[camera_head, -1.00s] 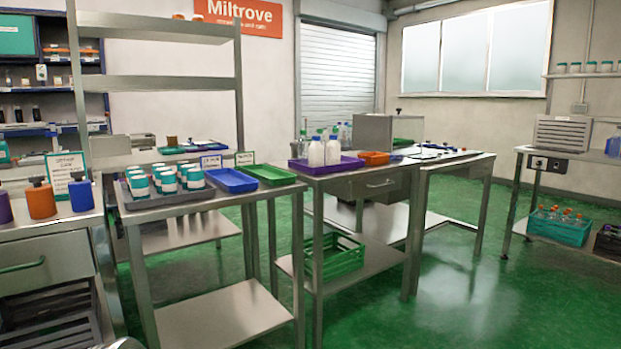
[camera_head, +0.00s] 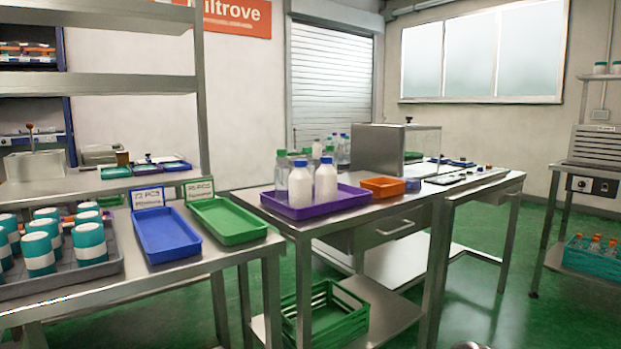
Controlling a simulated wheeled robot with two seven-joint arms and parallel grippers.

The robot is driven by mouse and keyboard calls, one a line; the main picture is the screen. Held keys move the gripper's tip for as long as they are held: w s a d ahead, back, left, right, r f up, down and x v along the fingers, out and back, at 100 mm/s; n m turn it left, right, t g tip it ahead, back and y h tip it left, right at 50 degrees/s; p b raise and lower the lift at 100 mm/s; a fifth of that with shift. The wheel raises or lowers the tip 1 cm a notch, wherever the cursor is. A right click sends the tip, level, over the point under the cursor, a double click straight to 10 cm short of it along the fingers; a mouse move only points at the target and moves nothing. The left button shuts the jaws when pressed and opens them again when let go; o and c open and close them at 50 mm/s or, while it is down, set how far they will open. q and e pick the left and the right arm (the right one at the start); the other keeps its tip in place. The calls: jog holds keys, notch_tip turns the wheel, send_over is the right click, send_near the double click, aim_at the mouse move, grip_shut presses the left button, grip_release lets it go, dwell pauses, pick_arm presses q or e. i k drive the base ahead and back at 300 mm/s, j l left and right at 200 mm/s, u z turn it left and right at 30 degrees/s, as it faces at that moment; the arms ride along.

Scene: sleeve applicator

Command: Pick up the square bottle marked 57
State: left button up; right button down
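Several bottles stand upright in a purple tray (camera_head: 348,202) on the middle bench. A clear bottle with a green cap (camera_head: 300,184) stands at the left of the tray. More clear bottles (camera_head: 342,148) stand behind the tray. No marking 57 is legible on any bottle, and I cannot tell which are square. Neither of my grippers shows clearly in the view.
A blue tray (camera_head: 167,236) and a green tray (camera_head: 229,220) look empty on the left bench, beside a grey tray (camera_head: 75,278) of teal-banded jars. An orange bin (camera_head: 383,187) sits right of the purple tray. Green floor (camera_head: 480,300) is open at the right.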

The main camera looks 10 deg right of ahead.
aim_at(326, 176)
jog(key=i+l+u, duration=0.1)
jog(key=l, duration=0.3)
jog(key=i+l, duration=0.15)
jog(key=l, duration=0.25)
jog(key=i+l+u, duration=0.15)
jog(key=l, duration=0.25)
jog(key=i+l+u, duration=0.1)
jog(key=l, duration=0.3)
jog(key=i+l, duration=0.1)
jog(key=l, duration=0.35)
jog(key=u, duration=0.05)
